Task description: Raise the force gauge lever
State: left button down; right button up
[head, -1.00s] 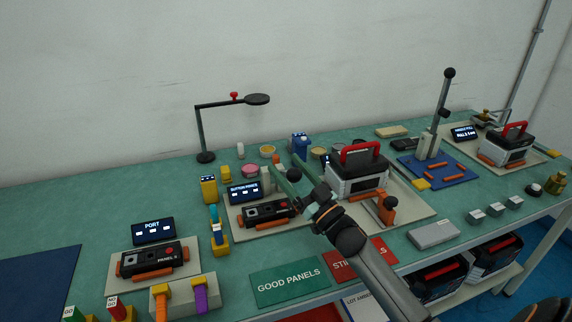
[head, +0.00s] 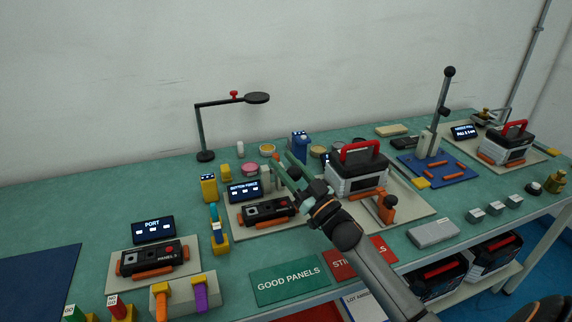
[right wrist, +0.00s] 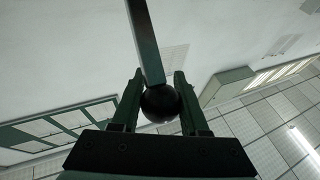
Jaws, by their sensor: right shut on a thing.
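The force gauge station stands mid-bench, with a dark display reading BUTTON FORCE (head: 244,191) and a black panel with a red button (head: 268,211) on a pale base plate. My right gripper (head: 284,163) reaches in above and behind this panel. In the right wrist view its green fingers are shut on the lever's round black knob (right wrist: 160,104). The lever's flat grey bar (right wrist: 146,45) runs up from the knob in that view. In the head view the knob and most of the lever are hidden by my fingers. My left gripper is not in view.
A grey case with a red handle (head: 357,184) and an orange clamp (head: 386,207) stand right of my gripper. A yellow and blue tool (head: 218,228) is at the left. Green GOOD PANELS mat (head: 289,279) lies in front. A magnifier lamp (head: 204,130) stands behind.

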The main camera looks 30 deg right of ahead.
grip_shut()
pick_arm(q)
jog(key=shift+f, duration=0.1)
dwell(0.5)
